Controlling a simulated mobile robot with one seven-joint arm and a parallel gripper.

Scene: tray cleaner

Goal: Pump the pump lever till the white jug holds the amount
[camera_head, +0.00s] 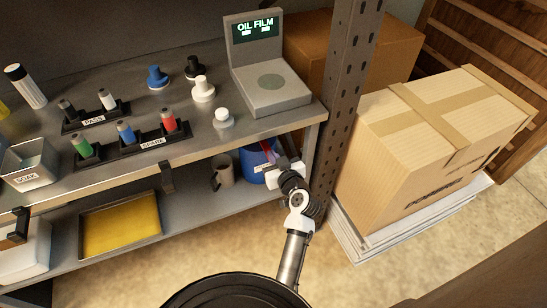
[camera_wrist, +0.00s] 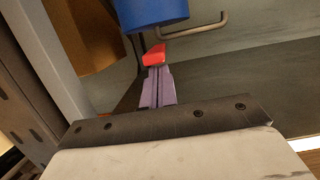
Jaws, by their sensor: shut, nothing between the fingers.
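A pale jug (camera_head: 223,170) with a side handle stands on the lower shelf; its fill level cannot be seen. A blue drum (camera_head: 255,165) is just right of it, partly hidden by my arm, and its blue side shows in the wrist view (camera_wrist: 150,12). A red piece (camera_wrist: 154,56), which looks like the pump lever's end, lies beside the drum. My gripper (camera_wrist: 157,75) is shut and empty, its lilac fingers right at the red piece; whether they touch cannot be told. In the head view, my gripper (camera_head: 272,158) reaches in front of the drum.
A metal post (camera_head: 345,100) stands close right of my arm, with a large carton (camera_head: 430,140) beyond. The upper bench top (camera_head: 185,135) overhangs the lower shelf. A yellow-bottomed tray (camera_head: 120,222) lies at the left of the shelf. A bent rod (camera_wrist: 205,30) shows beside the drum.

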